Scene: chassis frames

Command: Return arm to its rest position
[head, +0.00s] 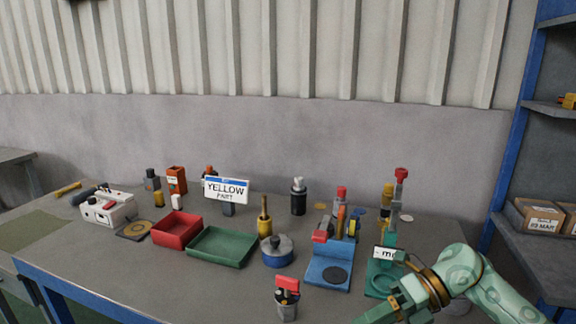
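My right arm comes in from the lower right of the head view, pale green with dark and brassy bands. It bends down to the left over the table's front right part. My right gripper (378,312) is at the bottom edge, partly cut off, and I cannot tell whether its fingers are apart or hold anything. It is in front of the green fixture (383,283) and to the right of a small grey cup-like thing with a red top (287,296). My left gripper and arm are not in view.
A blue shelf (510,165) stands at right. The table's front left is clear.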

